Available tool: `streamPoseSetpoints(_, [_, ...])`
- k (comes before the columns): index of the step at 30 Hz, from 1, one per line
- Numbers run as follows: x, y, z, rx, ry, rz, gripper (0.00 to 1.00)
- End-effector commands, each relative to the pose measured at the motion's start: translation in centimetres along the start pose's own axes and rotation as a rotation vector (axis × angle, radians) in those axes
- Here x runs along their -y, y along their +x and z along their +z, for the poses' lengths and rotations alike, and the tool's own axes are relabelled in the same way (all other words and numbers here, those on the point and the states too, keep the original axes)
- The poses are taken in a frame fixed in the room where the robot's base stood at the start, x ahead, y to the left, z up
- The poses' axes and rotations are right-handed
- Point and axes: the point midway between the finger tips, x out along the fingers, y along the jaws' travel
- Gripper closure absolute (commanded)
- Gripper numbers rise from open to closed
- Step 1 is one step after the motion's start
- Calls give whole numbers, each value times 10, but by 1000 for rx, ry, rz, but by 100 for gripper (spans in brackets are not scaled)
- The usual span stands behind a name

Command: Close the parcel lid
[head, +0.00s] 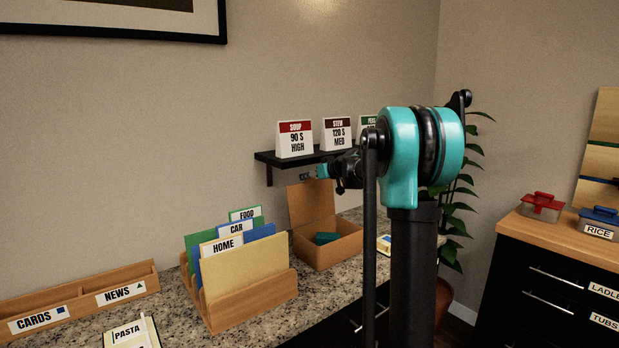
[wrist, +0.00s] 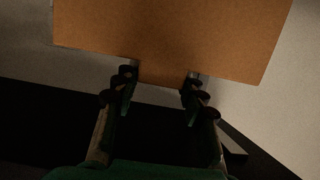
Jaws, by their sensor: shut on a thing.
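The parcel (head: 345,250) is an open brown cardboard box on the counter, with a teal item (head: 326,238) inside. Its lid (head: 311,203) stands up, roughly upright, at the back left side. In the wrist view the lid (wrist: 170,35) fills the top, and a small tab on its edge lies between the two fingers of my gripper (wrist: 161,82). My gripper is shut on this tab. In the head view the gripper is small and dark near the lid's top, and its grip is hard to make out there.
A black shelf (head: 283,158) with sign cards (head: 295,140) is on the wall just above the lid. A wooden file holder (head: 255,305) with labelled folders stands left of the parcel. A plant (head: 455,220) and drawers are to the right.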

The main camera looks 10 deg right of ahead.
Motion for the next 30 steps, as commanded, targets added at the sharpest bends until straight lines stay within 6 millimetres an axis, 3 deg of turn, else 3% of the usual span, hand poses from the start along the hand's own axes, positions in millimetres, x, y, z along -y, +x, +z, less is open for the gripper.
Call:
streamPoseSetpoints(17, [-1, -52, 18, -267, 2, 3, 100])
streamPoseSetpoints(30, [0, -102, 61, -260, -2, 3, 100])
